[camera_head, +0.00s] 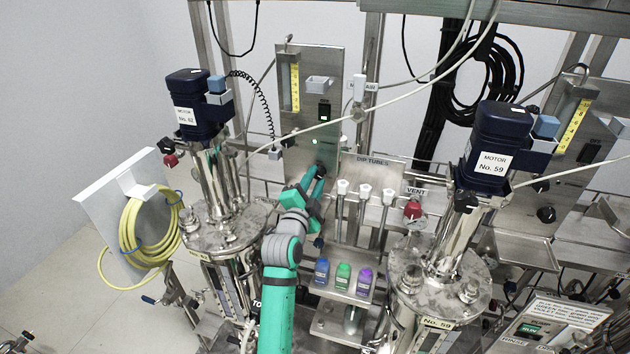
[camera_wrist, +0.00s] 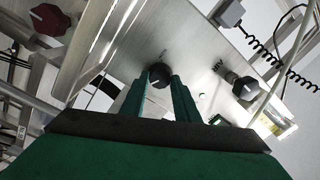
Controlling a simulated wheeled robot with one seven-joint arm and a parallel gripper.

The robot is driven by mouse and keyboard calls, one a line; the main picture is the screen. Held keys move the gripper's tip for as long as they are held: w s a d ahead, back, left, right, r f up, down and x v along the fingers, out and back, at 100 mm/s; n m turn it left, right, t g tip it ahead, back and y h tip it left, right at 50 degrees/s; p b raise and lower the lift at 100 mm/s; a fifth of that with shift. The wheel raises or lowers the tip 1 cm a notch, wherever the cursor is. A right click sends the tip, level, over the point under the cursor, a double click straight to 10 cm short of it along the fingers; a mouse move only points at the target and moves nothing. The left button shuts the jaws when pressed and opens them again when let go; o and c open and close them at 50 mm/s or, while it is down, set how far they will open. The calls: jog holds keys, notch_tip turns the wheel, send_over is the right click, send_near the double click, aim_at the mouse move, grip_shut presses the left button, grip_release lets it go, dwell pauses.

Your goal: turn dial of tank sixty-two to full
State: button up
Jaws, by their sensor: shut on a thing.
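The tank with the motor labelled No. 62 (camera_head: 198,115) stands at the left in the head view. Beside it is an upright steel panel (camera_head: 330,70) with a yellow scale, a small green-lit display and a green lamp. In the wrist view a round black dial (camera_wrist: 159,77) with a pale pointer line sits on the panel face. My gripper (camera_wrist: 160,82) has its two green fingers on either side of this dial, shut on it. In the head view my gripper (camera_head: 319,172) reaches the lower part of the panel, and hides most of the dial there.
A second black knob (camera_wrist: 245,88) and a red knob (camera_wrist: 48,18) show in the wrist view. The No. 59 motor (camera_head: 498,140), dip tubes (camera_head: 364,200) and small coloured bottles (camera_head: 343,276) stand right of my arm. A yellow hose coil (camera_head: 150,235) hangs at the left.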

jog(key=shift+f+m, duration=0.15)
jog(key=shift+m, duration=0.15)
dwell(0.4)
jog(key=o, duration=1)
jog(key=shift+o, duration=0.2)
jog(key=shift+s, duration=0.1)
jog(key=v, duration=1)
jog(key=shift+s, duration=0.3)
